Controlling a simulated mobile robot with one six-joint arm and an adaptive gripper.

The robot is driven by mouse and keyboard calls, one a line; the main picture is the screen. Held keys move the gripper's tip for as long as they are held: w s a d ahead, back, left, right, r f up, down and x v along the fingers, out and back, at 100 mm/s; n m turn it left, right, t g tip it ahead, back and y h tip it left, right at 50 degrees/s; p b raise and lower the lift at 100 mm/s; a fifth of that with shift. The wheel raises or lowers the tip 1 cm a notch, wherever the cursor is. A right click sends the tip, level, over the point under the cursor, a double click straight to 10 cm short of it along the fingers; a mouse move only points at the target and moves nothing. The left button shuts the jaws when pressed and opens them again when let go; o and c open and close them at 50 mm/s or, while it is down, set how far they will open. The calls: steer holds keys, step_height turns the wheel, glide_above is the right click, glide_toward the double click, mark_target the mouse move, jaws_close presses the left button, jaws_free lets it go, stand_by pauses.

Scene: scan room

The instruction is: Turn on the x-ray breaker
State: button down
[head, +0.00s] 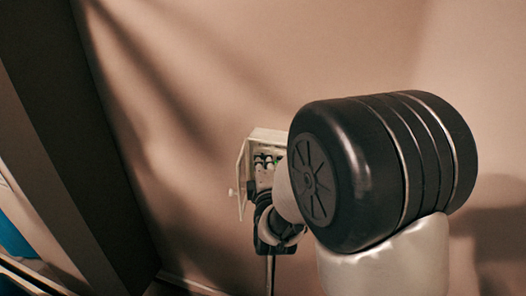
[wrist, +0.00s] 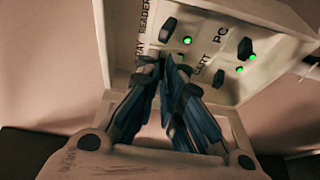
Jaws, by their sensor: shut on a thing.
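The open breaker box (head: 268,138) hangs on the wall in the head view. In the wrist view the white box (wrist: 118,45) shows dark switches and printed labels; "RAY", "READER" and "PC" are readable. My gripper (wrist: 168,62) reaches into the box beside the "RAY" label, its blue-grey fingers close together. It is shut on the x-ray breaker switch, which is mostly hidden between the fingertips. No lit lamp shows beside it. My gripper is also partly visible below the box in the head view, behind my arm.
The reader switch (wrist: 167,28), the PC switch (wrist: 245,48) and another switch (wrist: 218,78) sit close around my fingers. Several green lamps glow near them. The box door (head: 241,180) stands open on the left. A dark upright panel (head: 75,140) stands further left.

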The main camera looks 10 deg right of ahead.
steer(key=r+m+g+p, duration=0.1)
steer(key=g+p, duration=0.1)
steer(key=p, duration=0.2)
steer(key=shift+w+r, duration=0.1)
steer(key=shift+r, duration=0.25)
steer(key=shift+g+p, duration=0.5)
steer(key=shift+p, duration=0.25)
steer(key=shift+f+y, duration=0.1)
steer(key=shift+y, duration=0.2)
steer(key=c, duration=2)
jaws_free()
steer(key=shift+d, duration=0.1)
steer(key=v, duration=0.7)
steer(key=shift+s, duration=0.25)
